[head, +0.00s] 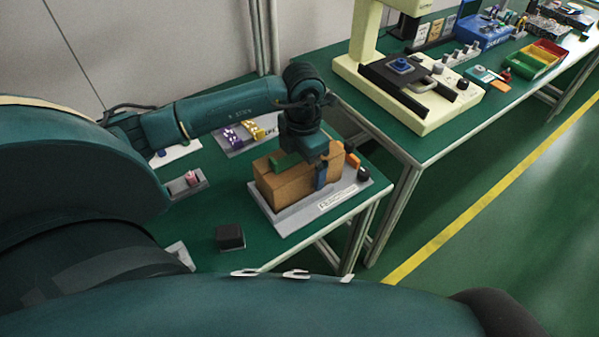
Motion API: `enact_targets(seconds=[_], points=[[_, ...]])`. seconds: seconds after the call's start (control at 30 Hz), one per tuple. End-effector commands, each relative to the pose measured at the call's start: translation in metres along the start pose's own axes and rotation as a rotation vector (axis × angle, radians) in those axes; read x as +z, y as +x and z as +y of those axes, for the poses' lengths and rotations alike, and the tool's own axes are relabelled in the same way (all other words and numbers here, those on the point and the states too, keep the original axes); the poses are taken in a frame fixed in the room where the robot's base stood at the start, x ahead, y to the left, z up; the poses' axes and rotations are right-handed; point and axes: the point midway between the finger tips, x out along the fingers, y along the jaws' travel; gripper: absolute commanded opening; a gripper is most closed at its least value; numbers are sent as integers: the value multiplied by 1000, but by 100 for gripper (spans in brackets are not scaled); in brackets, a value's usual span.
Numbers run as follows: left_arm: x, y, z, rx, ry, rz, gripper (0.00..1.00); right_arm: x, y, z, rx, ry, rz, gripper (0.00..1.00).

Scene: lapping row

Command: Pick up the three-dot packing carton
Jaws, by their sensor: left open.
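A brown carton (290,187) sits on a grey labelled tray (330,200) at the right end of the near green bench. I cannot make out any dots on it. My left gripper (302,172) reaches in from the left and points down at the carton's top. It is open, with one finger at the far side of the carton and a blue-tipped finger in front of its near right part. The gripper hides part of the carton, and I cannot tell whether the fingers touch it. My right gripper is not in view.
A black block (230,237) lies on the bench's front part. A dark round thing (364,174) is right of the carton. A cream machine (420,90) stands on the farther bench.

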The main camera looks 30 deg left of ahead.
Motion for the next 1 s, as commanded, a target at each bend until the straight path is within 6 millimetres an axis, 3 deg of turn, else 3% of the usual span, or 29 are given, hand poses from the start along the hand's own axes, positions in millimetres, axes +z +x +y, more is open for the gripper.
enact_targets(seconds=[0.13,0.37,1.0], points=[[0,15,0,0,0,0,100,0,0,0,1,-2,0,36],[0,16,0,1,0,-2,100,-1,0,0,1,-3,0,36],[1,16,1,1,0,-2,53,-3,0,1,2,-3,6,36]])
